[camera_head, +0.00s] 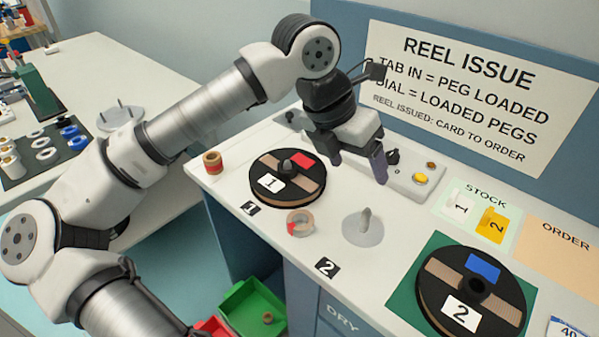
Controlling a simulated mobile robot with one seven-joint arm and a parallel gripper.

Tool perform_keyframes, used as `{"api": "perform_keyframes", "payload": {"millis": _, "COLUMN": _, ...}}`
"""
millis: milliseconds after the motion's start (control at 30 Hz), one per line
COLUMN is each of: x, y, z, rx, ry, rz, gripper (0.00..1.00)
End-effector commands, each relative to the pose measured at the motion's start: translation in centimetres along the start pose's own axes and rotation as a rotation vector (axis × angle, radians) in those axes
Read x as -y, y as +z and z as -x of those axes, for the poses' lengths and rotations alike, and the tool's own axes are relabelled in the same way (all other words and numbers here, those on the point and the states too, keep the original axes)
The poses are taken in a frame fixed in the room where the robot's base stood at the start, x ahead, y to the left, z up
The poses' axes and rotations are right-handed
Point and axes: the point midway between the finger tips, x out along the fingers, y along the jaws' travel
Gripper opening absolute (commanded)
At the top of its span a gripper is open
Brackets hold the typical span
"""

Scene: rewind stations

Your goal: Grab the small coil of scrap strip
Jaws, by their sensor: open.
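A small tan coil with a red patch (300,222) lies on the white counter, between the reel marked 1 (262,200) and a bare grey peg on a round base (363,229). It looks like the scrap strip coil, though I cannot be certain. My gripper (358,170) is open and empty, pointing down. It is above the counter, up and right of the coil in the picture and apart from it. Another small roll, tan and red (213,162), stands at the counter's left edge.
A reel marked 2 (428,294) lies on a green mat at the right. A control panel (412,165) runs along the back under the sign (480,90). A green bin (240,311) below the counter holds a small brown item. The left table (90,60) holds parts.

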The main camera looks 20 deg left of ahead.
Motion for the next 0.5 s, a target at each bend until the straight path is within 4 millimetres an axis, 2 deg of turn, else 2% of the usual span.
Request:
{"api": "perform_keyframes", "payload": {"millis": 33, "x": -1.9, "y": -0.9, "z": 1.3, "rx": -0.092, "ry": 0.075, "rz": 0.047, "gripper": 0.75}}
{"api": "perform_keyframes", "payload": {"millis": 100, "x": -4.1, "y": -2.6, "z": 1.8, "rx": -0.197, "ry": 0.157, "rz": 0.099, "gripper": 0.75}}
{"api": "perform_keyframes", "payload": {"millis": 267, "x": -6.6, "y": -5.0, "z": 2.3, "rx": -0.320, "ry": 0.252, "rz": 0.163, "gripper": 0.75}}
{"api": "perform_keyframes", "payload": {"millis": 367, "x": -7.2, "y": -5.7, "z": 1.2, "rx": -0.337, "ry": 0.263, "rz": 0.170, "gripper": 0.75}}
{"api": "perform_keyframes", "payload": {"millis": 500, "x": -7.7, "y": -6.7, "z": -1.4, "rx": -0.335, "ry": 0.259, "rz": 0.169, "gripper": 0.75}}
